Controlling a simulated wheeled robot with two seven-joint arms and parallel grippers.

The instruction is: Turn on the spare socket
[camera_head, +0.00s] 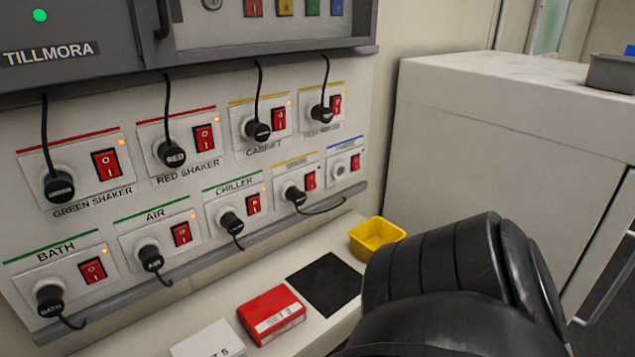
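The socket with the blue strip (339,171) is at the right end of the lower row on the wall panel. Its small label is too blurred to read, but it is the only socket with no plug in it, so it looks like the spare one. Its red rocker switch (355,162) is in clear view; its position is too small to tell. A black arm link of mine fills the lower right. Neither gripper shows.
Plugged sockets with red switches fill both rows, including the yellow-strip one (292,193) beside the blue-strip socket. A ledge below holds a yellow bin (376,238), a black mat (325,284), a red box (271,314) and a white box (208,341). A white cabinet (490,150) stands right.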

